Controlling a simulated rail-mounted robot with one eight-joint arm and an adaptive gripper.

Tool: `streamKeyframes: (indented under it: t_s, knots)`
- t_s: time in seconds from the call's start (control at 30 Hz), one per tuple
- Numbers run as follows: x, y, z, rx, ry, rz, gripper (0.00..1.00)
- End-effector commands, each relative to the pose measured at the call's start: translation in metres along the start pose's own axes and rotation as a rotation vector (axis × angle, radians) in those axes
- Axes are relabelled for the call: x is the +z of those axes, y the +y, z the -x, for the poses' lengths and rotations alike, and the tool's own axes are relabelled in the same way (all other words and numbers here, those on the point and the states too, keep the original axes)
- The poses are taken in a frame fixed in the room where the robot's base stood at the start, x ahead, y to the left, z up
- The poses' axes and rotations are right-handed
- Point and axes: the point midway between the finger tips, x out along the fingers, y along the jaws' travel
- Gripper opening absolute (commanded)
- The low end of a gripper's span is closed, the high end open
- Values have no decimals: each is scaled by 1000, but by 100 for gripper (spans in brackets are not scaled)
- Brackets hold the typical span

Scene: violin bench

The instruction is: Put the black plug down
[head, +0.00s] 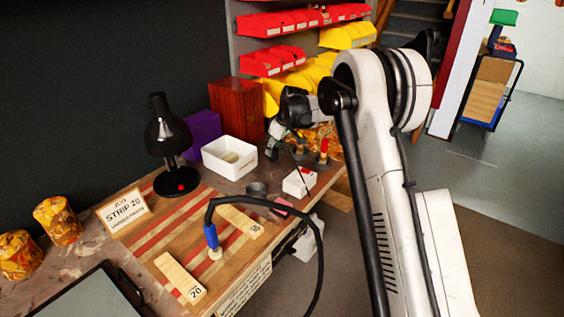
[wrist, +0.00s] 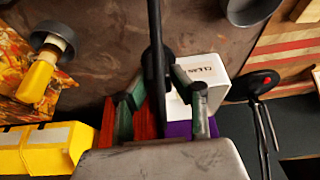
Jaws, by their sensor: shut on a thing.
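My gripper (head: 274,141) is over the bench's far part, in front of the red-brown cabinet and beside the white bin (head: 229,157). In the wrist view its two greenish fingers (wrist: 158,84) are shut on a dark piece, the black plug (wrist: 157,65). A thin black rod or cable (wrist: 154,20) runs from it past the top of the picture. In the head view a thin dark line (head: 302,178) slants down from the gripper. The plug itself is too small and dark to make out there. Whether it touches anything below cannot be told.
A black lamp (head: 168,140) and purple box (head: 203,127) stand left of the bin. A grey cup (head: 257,189) and small white block (head: 299,183) are nearer. A blue-handled tool (head: 211,236) with a looping black hose stands on the striped board (head: 165,232).

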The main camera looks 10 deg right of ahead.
Motion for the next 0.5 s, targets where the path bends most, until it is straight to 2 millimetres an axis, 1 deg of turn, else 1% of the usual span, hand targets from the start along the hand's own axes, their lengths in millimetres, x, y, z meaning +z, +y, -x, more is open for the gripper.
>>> streamKeyframes:
  t_s: [0.03,0.2,0.33,0.5]
  knots:
    - [5,11,-5,1,0,-2,0]
    - [15,37,-18,0,-1,-1,0]
    - [19,46,-23,0,0,0,0]
    - [23,48,-31,-1,0,0,0]
